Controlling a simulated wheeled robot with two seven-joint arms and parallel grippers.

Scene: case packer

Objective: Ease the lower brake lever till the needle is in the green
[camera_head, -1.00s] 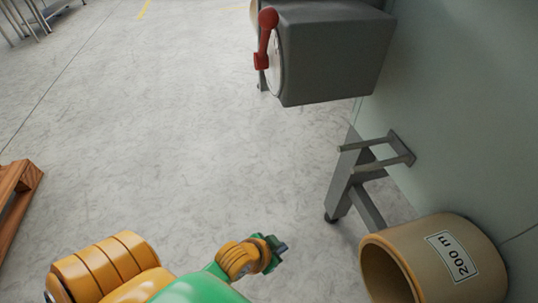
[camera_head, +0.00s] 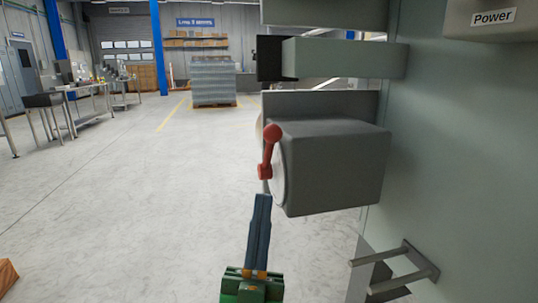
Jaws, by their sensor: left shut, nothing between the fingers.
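The red brake lever (camera_head: 270,146) has a round knob at its top and stands nearly upright, tilted slightly right. It is on the left face of a grey box (camera_head: 335,168). A pale round dial face (camera_head: 279,178) shows edge-on behind the lever, so I cannot read a needle or a green band. My left gripper (camera_head: 263,197) is shut and empty, with its dark fingers pointing up just below the lever's hub. I cannot tell whether the fingertips touch it. My right gripper is not in view.
A pale green cabinet wall (camera_head: 455,160) fills the right side. Grey panels (camera_head: 345,58) jut out above the box, and a bracket with two rods (camera_head: 400,270) sticks out below it. Open floor (camera_head: 140,210) lies to the left. Steel tables (camera_head: 75,105) stand far off.

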